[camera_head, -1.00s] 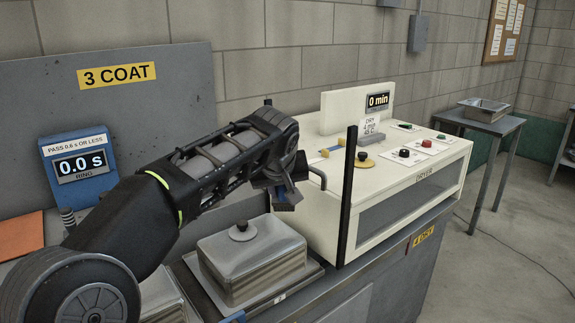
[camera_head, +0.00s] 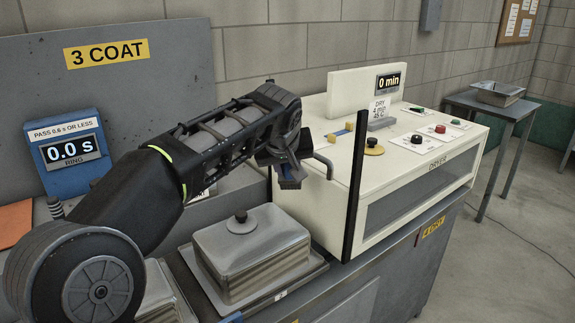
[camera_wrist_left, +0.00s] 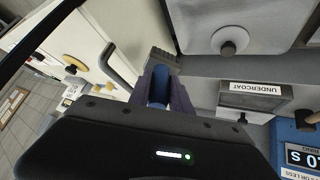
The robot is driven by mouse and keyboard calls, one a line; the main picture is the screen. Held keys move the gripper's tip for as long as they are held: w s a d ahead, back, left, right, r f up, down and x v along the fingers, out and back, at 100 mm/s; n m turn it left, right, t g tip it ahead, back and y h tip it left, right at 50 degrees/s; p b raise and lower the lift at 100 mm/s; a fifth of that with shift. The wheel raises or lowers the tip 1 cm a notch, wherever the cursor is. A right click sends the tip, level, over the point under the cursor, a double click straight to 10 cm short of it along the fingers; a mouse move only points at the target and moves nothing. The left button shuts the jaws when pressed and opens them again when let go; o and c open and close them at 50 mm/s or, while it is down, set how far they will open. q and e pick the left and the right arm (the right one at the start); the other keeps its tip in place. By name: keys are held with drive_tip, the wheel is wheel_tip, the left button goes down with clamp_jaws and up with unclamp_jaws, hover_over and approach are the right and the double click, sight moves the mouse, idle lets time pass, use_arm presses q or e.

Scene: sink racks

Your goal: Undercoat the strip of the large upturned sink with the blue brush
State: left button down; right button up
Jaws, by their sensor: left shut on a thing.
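An upturned metal sink (camera_head: 255,245) with a dark knob on top sits on a tray at the bottom centre of the head view. A second, similar metal piece (camera_head: 160,300) is cut off at lower left; I cannot tell which is larger. My left gripper (camera_head: 290,178) is above and behind the central sink, beside the dryer. In the left wrist view the gripper (camera_wrist_left: 160,95) is shut on the blue brush (camera_wrist_left: 157,84), whose grey head (camera_wrist_left: 163,57) points away from the jaws. A knobbed sink (camera_wrist_left: 205,18) lies beyond it, apart from the brush. My right gripper is not in view.
A cream dryer (camera_head: 400,165) stands right of the sink, with a black post (camera_head: 354,190) at its near corner. A blue timer (camera_head: 70,150) reads 0.0 s at left. An UNDERCOAT container (camera_wrist_left: 250,97) shows in the wrist view. A side table (camera_head: 480,103) stands at far right.

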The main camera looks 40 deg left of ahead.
sight(288, 181)
use_arm(q)
drive_tip(key=shift+f+b, duration=1.1)
drive_tip(key=shift+f, duration=0.75)
